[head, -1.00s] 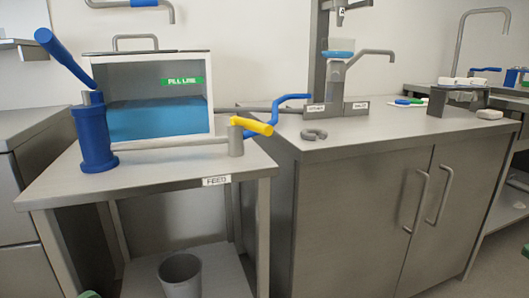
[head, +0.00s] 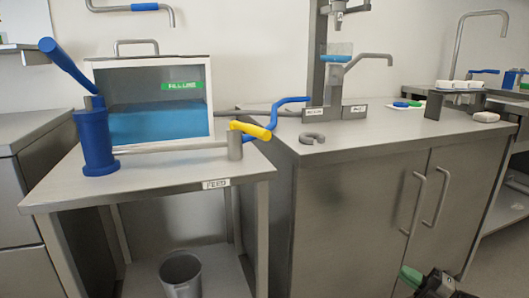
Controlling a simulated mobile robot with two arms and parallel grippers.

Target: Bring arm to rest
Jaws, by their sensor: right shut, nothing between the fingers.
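My right gripper (head: 418,279) shows at the bottom edge, right of centre, in front of the cabinet doors. Its green fingertips are together and hold nothing I can see. Most of it and the rest of the arm lie below the picture. My left gripper is not in view.
A steel cabinet (head: 372,215) stands behind my right gripper, with two bar handles facing me. The feed table (head: 150,186) on the left bears a tank (head: 150,60) of blue liquid and a blue pump (head: 95,140). A grey bin (head: 181,275) stands on its lower shelf.

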